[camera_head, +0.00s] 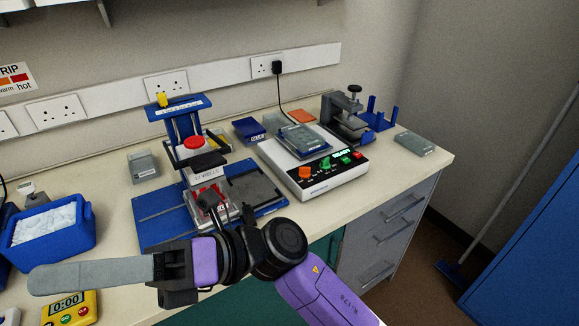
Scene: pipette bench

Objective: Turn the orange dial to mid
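The orange dial (305,173) is a small round knob on the dark front panel of the white plate device (322,190), right of the middle of the bench. Its pointer and setting are too small to read. My gripper (92,278) is at the lower left, well left of the dial and apart from it. It shows as a long grey finger pointing left from a black mount, seen edge to edge with any second finger hidden. I cannot tell whether it is open or shut.
A green knob (325,163), a red button (357,155) and a lit "READY" display sit beside the dial. The blue-based press stand (178,106) stands left of the device. A blue ice tub (52,240) and yellow timer (72,308) are near my gripper.

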